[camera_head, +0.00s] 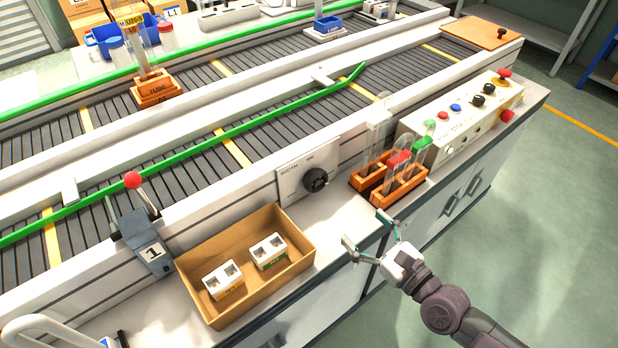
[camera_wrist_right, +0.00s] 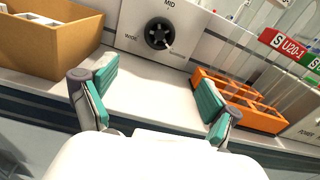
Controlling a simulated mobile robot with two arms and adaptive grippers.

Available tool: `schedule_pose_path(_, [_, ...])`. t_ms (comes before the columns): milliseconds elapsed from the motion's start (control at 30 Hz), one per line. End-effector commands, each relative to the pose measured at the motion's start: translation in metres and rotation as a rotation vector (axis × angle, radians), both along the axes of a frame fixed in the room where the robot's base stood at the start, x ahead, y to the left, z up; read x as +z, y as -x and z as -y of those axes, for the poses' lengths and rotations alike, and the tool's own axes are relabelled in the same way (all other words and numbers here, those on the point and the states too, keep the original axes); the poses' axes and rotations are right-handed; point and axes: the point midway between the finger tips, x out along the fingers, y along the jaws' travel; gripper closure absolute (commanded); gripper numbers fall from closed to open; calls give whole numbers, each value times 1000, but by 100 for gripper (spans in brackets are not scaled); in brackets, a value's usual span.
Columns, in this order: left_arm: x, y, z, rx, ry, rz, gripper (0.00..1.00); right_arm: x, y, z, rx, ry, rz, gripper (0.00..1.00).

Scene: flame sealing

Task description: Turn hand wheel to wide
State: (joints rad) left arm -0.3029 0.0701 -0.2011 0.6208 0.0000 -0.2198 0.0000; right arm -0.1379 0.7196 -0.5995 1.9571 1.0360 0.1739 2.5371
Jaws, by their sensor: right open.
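The black hand wheel (camera_head: 315,180) sits on a pale upright panel (camera_head: 293,181) at the front of the conveyor. In the right wrist view the wheel (camera_wrist_right: 159,33) is at the top centre, with "MID" printed above it and "WIDE" to its left. My left gripper is not in view.
An open cardboard box (camera_head: 197,290) with two white blocks stands left of the wheel. Orange racks (camera_head: 400,187) with capped tubes stand to its right, near the right finger. A button console (camera_head: 460,118) is beyond. The white counter before the wheel is clear.

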Motion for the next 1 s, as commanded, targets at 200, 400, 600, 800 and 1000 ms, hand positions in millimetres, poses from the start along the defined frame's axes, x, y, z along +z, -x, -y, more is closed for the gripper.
schedule_pose_path(200, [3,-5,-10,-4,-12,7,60,11,-11,-13,10,-70,-23,12])
schedule_pose_path(400, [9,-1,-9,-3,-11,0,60,13,-44,-37,10,-68,-21,12])
schedule_pose_path(600, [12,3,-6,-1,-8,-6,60,12,-78,-62,11,-66,-21,12])
schedule_pose_path(800, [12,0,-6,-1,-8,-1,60,10,-101,-79,10,-64,-23,12])
schedule_pose_path(1000, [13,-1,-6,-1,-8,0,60,10,-109,-85,10,-62,-22,12])
